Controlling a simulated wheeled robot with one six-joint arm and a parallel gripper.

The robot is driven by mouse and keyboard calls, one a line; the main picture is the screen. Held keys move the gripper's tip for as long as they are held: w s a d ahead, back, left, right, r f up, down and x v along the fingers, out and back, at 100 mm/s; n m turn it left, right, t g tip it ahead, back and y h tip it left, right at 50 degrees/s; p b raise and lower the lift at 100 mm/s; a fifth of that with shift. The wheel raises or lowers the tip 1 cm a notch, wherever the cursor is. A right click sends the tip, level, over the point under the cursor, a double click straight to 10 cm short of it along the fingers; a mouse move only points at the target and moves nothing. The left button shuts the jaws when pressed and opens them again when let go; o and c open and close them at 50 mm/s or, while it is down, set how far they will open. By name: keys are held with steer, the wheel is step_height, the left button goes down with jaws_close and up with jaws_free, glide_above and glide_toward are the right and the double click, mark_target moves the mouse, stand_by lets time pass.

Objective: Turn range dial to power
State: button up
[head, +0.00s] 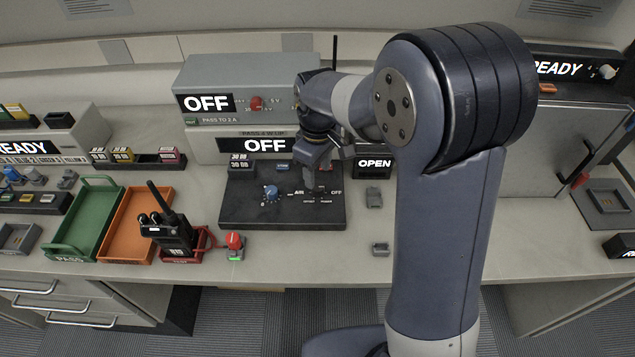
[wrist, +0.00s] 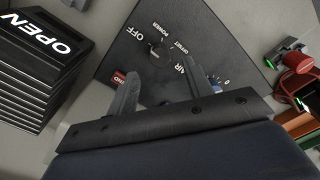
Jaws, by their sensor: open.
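The black test panel (head: 240,213) lies on the bench, marked AIR, OFFSET, POWER and OFF. The wrist view shows it too (wrist: 115,68). A small dark dial (wrist: 154,73) sits by those marks, between and beyond my fingers; its pointer is too small to read. In the head view my gripper hides most of it. A blue knob (head: 270,193) sits left of it and shows partly behind my right finger in the wrist view (wrist: 215,84). My gripper (head: 318,179) is open and empty above the right half of the panel; contact with the dial cannot be told.
A box reading OPEN (head: 374,163) stands close right of the panel. Grey units reading OFF (head: 220,76) stand behind. A radio (head: 172,235) stands in a red cradle at left, near a red button (head: 234,241) and green and orange trays (head: 127,228).

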mark_target(318, 187)
step_height(318, 187, down, 5)
stand_by(0.3)
steer(key=c, duration=1)
steer(key=shift+m, duration=0.3)
steer(key=m, duration=0.5)
steer(key=shift+m, duration=0.3)
steer(key=m, duration=0.5)
steer(key=shift+m, duration=0.4)
